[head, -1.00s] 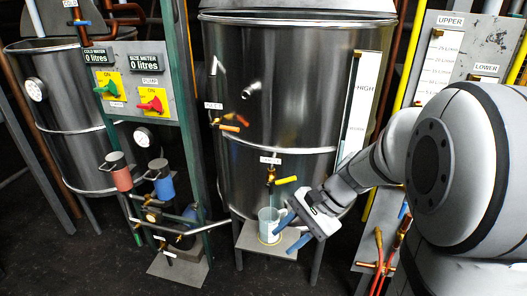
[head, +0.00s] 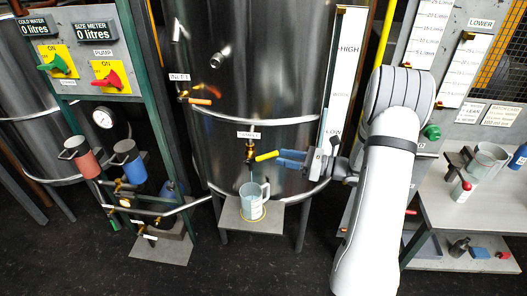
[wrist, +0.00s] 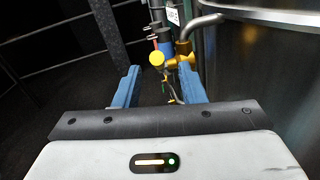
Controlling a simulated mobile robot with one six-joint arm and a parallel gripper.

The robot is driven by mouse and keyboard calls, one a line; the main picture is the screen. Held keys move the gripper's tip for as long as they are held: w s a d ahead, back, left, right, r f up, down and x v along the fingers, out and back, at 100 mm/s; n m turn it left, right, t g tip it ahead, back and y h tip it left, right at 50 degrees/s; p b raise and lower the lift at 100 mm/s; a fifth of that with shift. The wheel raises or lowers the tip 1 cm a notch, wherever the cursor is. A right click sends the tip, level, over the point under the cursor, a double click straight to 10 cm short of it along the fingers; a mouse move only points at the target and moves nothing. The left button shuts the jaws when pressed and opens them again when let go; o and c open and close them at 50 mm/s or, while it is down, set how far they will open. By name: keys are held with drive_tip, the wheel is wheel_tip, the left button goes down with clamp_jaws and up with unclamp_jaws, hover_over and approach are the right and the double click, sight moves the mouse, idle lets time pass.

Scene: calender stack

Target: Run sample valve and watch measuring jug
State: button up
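The sample valve (head: 250,153) is a brass tap on the front of the steel tank, under a small white label. Its yellow handle (head: 267,156) points sideways to the right. The clear measuring jug (head: 253,203) stands upright below the tap; its level is too small to read, and I cannot tell whether liquid is flowing. My gripper (head: 281,158), with blue fingers, is open just right of the handle's end. In the wrist view the handle's round yellow end (wrist: 157,60) shows ahead, between the lines of the open fingers (wrist: 160,74), with nothing gripped.
The jug's stand (head: 232,217) is a small grey platform against the steel tank (head: 220,95). A tall level gauge (head: 342,70) rises above my gripper. A red mug (head: 83,158) and a blue mug (head: 130,162) hang at left. A side shelf (head: 435,190) holds another jug at right.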

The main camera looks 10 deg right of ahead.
sight(262, 158)
drive_tip(key=p+x, duration=0.1)
drive_tip(key=x, duration=0.5)
drive_tip(key=shift+w+a, duration=0.1)
drive_tip(key=shift+a, duration=0.35)
drive_tip(key=shift+c, duration=0.3)
clamp_jaws()
